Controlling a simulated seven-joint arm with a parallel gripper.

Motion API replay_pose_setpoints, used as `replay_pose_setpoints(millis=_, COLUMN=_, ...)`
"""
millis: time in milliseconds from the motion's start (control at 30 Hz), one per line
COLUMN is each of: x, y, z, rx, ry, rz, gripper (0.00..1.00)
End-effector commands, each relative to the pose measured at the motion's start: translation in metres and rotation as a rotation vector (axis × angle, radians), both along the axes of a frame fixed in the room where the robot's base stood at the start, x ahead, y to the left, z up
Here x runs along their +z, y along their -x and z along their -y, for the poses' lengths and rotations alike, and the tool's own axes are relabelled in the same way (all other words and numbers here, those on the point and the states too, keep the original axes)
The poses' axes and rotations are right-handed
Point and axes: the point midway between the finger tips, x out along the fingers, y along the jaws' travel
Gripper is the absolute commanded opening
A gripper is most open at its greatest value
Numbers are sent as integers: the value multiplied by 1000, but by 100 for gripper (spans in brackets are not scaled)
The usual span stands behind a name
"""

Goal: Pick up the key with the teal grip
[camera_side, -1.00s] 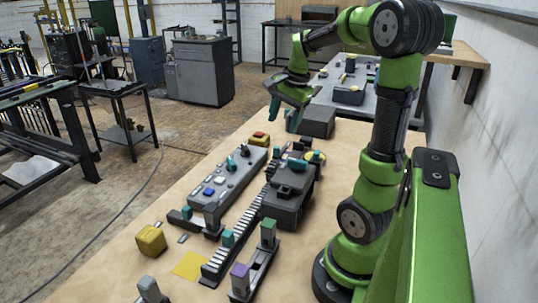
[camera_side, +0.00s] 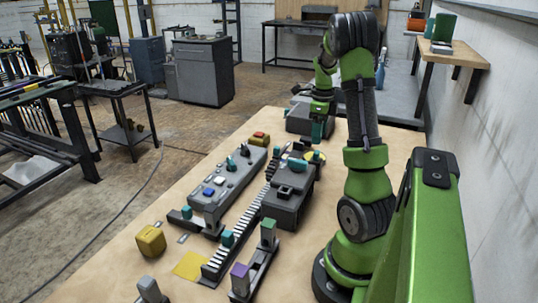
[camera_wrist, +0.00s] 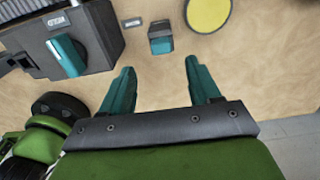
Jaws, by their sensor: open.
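My gripper (camera_wrist: 160,78) is open, with its two teal fingers spread apart and empty in the wrist view. It also shows in the side view (camera_side: 317,132), pointing down above the far end of the table. In the wrist view, a small block with a teal face and a dark grey end (camera_wrist: 161,38) stands on the table, ahead of the gap between the fingertips and apart from them. It looks like the key with the teal grip, but its shaft is not visible. In the side view it is too small to tell clearly.
A dark box with a teal knob (camera_wrist: 66,55) is left of the fingers. A yellow disc (camera_wrist: 207,12) lies to the right. In the side view, a toothed rack (camera_side: 240,230), a grey panel (camera_side: 222,190) and a yellow cube (camera_side: 150,241) occupy the nearer table.

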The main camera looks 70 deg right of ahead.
Motion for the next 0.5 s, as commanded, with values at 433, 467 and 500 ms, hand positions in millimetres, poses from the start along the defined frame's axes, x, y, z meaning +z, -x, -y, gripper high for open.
replay_pose_setpoints(millis=433, x=-49, y=3, z=2, rx=0, ry=-3, rz=-2, gripper=62)
replay_pose_setpoints(millis=467, x=-54, y=4, z=2, rx=0, ry=-3, rz=-2, gripper=62)
replay_pose_setpoints(millis=500, x=-59, y=3, z=2, rx=1, ry=-4, rz=-2, gripper=62)
